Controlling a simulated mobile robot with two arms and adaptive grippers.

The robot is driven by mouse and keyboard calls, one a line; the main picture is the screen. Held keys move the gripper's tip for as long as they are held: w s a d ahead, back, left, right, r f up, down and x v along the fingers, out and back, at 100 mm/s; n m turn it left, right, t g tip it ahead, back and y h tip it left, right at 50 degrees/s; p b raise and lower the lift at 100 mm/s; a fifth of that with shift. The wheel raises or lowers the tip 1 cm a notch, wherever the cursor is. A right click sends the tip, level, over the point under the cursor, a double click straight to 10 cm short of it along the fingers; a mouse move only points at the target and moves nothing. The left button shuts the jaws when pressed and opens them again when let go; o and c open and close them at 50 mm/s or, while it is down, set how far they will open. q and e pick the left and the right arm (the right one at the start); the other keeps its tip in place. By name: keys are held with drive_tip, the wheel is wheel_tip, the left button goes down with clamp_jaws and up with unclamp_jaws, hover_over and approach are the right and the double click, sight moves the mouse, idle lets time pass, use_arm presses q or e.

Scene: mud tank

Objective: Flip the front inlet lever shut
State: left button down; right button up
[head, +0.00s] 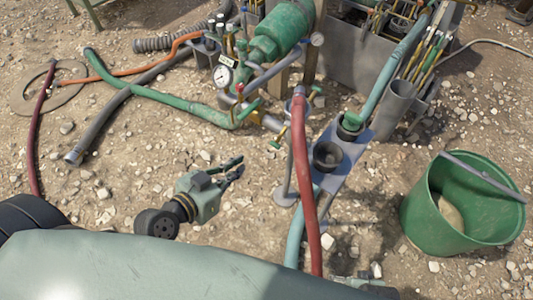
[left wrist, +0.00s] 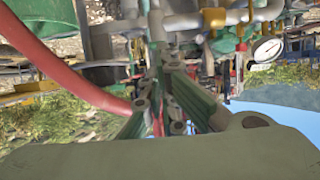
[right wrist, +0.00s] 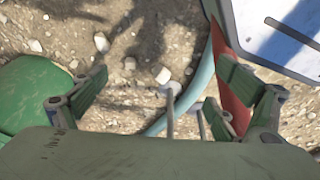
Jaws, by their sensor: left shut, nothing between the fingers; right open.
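The green pump (head: 280,35) stands at the top middle of the head view, with pipes, a white pressure gauge (head: 222,76) and several small valve levers. One lever with a yellow and green handle (head: 275,143) is low at the front of the pipework; I cannot tell for sure which lever is the front inlet one, or its state. My left gripper (head: 232,168) is shut and empty, over the gravel left of and below that lever, apart from it. In the left wrist view its fingers (left wrist: 172,95) point at the pipework. My right gripper (right wrist: 165,92) is open and empty above the ground.
A red hose (head: 302,180) runs down just right of the left gripper. A grey stand (head: 340,185) with black sockets is beyond it. A green bucket (head: 430,210) stands at right. Hoses (head: 160,97) lie at left; the gravel below them is mostly clear.

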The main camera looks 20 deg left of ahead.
sight(272, 145)
use_arm(q)
drive_tip(key=b+x, duration=0.1)
drive_tip(key=x, duration=1.1)
drive_tip(key=shift+w, duration=0.1)
drive_tip(key=shift+w+d+f, duration=0.25)
drive_tip(key=shift+w+f, duration=0.05)
drive_tip(key=shift+w, duration=0.3)
use_arm(e)
drive_tip(key=shift+w+a+r, duration=0.1)
drive_tip(key=shift+w+r, duration=0.15)
drive_tip(key=shift+r, duration=0.45)
drive_tip(key=shift+w+d+r, duration=0.1)
drive_tip(key=shift+w+r, duration=0.15)
drive_tip(key=shift+r, duration=0.4)
drive_tip(key=shift+w+a+r, duration=0.1)
drive_tip(key=shift+w+r, duration=0.15)
drive_tip(key=shift+r, duration=0.45)
use_arm(q)
drive_tip(key=shift+f+b, duration=0.15)
drive_tip(key=shift+b, duration=0.2)
use_arm(e)
drive_tip(key=shift+f, duration=0.1)
